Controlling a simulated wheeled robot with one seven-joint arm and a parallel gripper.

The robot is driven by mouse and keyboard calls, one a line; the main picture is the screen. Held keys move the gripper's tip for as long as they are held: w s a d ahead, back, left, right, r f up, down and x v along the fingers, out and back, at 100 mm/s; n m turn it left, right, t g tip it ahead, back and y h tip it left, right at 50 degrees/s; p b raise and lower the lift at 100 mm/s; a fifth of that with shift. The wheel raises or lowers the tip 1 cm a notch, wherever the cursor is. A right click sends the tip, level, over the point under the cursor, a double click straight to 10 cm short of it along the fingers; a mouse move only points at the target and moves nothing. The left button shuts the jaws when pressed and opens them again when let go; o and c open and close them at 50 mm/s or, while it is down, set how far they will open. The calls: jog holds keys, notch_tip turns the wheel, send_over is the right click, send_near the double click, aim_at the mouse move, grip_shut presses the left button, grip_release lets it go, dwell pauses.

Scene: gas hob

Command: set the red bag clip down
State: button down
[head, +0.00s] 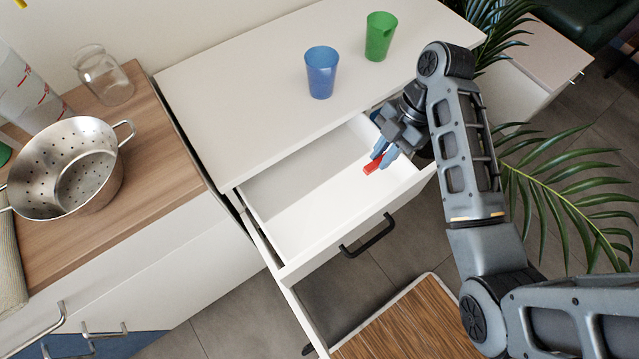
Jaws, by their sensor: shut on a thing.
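The small red bag clip (373,164) is held between the fingertips of my gripper (382,156). My gripper is shut on it, with the blue-grey fingers pointing down and left. In the head view the clip appears over the right part of an open white drawer (300,215). I cannot tell whether the clip touches the drawer floor or hangs above it. Part of the drawer's right side is hidden behind my gripper and arm.
A blue cup (321,72) and a green cup (380,36) stand on the white cabinet top (240,100). A metal colander (66,168) and a glass jar (103,75) stand on the wooden counter at left. The drawer looks otherwise empty. Palm leaves (570,190) spread at right.

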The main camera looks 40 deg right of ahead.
send_over(328, 199)
jog(key=d, duration=0.2)
notch_tip(328, 199, down, 6)
jog(key=shift+s+a+f, duration=0.1)
jog(key=shift+a+f, duration=0.15)
jog(key=shift+f, duration=1.95)
jog(key=shift+f, duration=0.1)
jog(key=c, duration=1.1)
grip_release()
jog(key=v, duration=1.2)
